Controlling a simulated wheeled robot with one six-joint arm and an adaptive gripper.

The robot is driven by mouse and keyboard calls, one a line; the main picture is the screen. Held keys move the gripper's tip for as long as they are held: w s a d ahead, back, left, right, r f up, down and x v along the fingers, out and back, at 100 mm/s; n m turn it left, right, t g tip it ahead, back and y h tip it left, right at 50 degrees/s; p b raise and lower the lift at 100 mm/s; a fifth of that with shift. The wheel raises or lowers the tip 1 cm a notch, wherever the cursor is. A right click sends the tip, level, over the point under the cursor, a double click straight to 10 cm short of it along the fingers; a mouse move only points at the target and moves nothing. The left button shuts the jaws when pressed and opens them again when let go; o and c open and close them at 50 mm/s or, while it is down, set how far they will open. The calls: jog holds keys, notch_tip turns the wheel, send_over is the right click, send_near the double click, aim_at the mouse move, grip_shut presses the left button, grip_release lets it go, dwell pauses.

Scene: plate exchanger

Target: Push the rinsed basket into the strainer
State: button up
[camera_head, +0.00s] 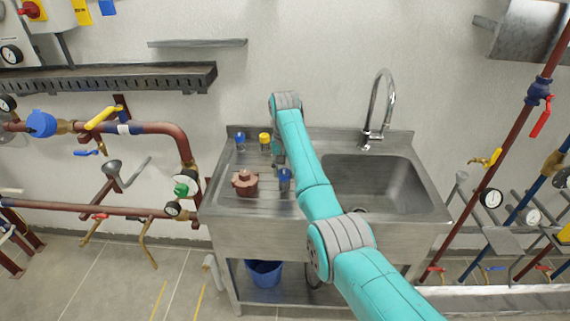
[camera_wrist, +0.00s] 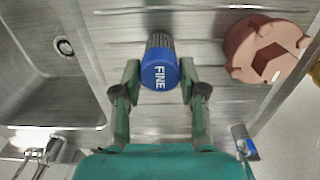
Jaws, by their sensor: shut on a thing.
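A basket with a dark mesh body and a blue cap marked "FINE" (camera_wrist: 159,72) is between the fingers of my gripper (camera_wrist: 160,80) in the wrist view. The fingers are shut on its sides. The blue-capped basket also shows in the head view (camera_head: 285,178), at the drainboard just left of my arm. I cannot tell whether it touches the board. A reddish-brown round part (camera_wrist: 266,49) with notched edges and a recess is at right in the wrist view. It stands on the drainboard in the head view (camera_head: 245,183). I cannot tell which thing is the strainer.
The steel sink unit (camera_head: 425,200) has its basin at right and a tall faucet (camera_head: 379,105) behind. A yellow-capped item (camera_head: 265,140) and a blue-topped item (camera_head: 240,141) stand at the board's back. Red pipework (camera_head: 150,128) with valves is at left. A blue bucket (camera_head: 263,273) is underneath.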

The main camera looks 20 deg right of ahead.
aim_at(285, 172)
jog(key=shift+f, duration=0.3)
jog(key=o, duration=1.3)
jog(key=shift+r, duration=4.55)
jog(key=shift+s, duration=0.1)
